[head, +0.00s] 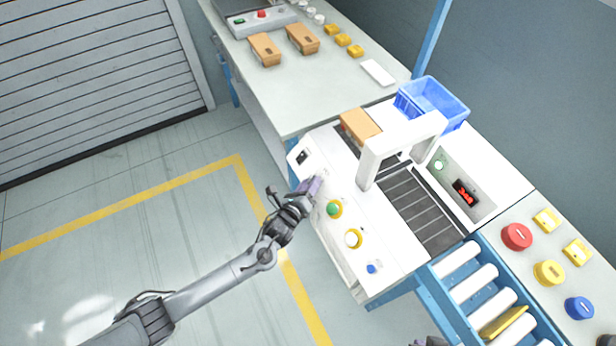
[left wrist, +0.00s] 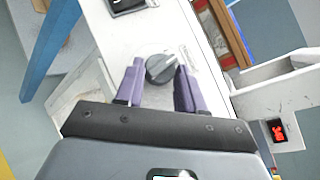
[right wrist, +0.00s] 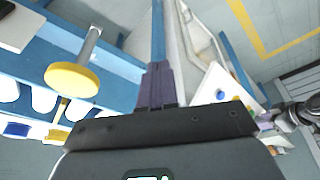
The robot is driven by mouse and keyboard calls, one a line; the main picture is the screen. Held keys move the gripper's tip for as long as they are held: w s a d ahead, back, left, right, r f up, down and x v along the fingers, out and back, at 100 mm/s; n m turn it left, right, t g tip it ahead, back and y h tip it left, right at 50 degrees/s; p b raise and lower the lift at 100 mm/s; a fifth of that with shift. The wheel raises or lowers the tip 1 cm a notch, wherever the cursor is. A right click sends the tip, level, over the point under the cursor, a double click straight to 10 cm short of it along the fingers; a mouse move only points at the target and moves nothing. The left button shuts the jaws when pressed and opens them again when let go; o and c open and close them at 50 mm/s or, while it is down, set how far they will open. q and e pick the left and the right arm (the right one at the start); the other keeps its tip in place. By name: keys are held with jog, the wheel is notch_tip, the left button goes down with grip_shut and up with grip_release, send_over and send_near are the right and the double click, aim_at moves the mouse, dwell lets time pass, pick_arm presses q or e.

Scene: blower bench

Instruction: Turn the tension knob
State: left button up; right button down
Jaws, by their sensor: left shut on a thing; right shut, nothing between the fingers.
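The tension knob (left wrist: 160,69) is a round grey dial with a raised bar, on the white panel of the machine. In the left wrist view it sits between the purple fingers of my left gripper (left wrist: 159,84), which is shut on it. In the head view my left gripper (head: 314,187) reaches the panel's left edge from the left and hides the knob. My right gripper (right wrist: 157,86) is shut and empty, with its fingers together. In the head view only a small part of my right gripper (head: 430,342) shows at the bottom edge.
The panel also bears a black switch (head: 302,157), a green button (head: 334,209), a white button (head: 352,239) and a small blue button (head: 371,268). A white arch (head: 405,140) spans the belt, with a carton (head: 359,126) behind it. A red display (head: 466,192) is lit.

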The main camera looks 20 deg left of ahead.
pick_arm(q)
jog(key=n+y+p, duration=0.1)
jog(key=r+n+g+y+p, duration=0.1)
jog(key=n+p, duration=0.1)
jog(key=n+y+p, duration=0.1)
jog(key=p, duration=0.1)
jog(key=shift+w+d+r+n+g, duration=0.15)
jog(key=shift+d+n+g, duration=0.15)
jog(key=shift+d+n, duration=0.1)
jog(key=shift+n+g+y+p, duration=0.75)
jog(key=shift+n+p, duration=0.35)
jog(key=shift+p, duration=0.2)
jog(key=o, duration=0.7)
jog(key=shift+f, duration=0.2)
jog(key=shift+o, duration=0.2)
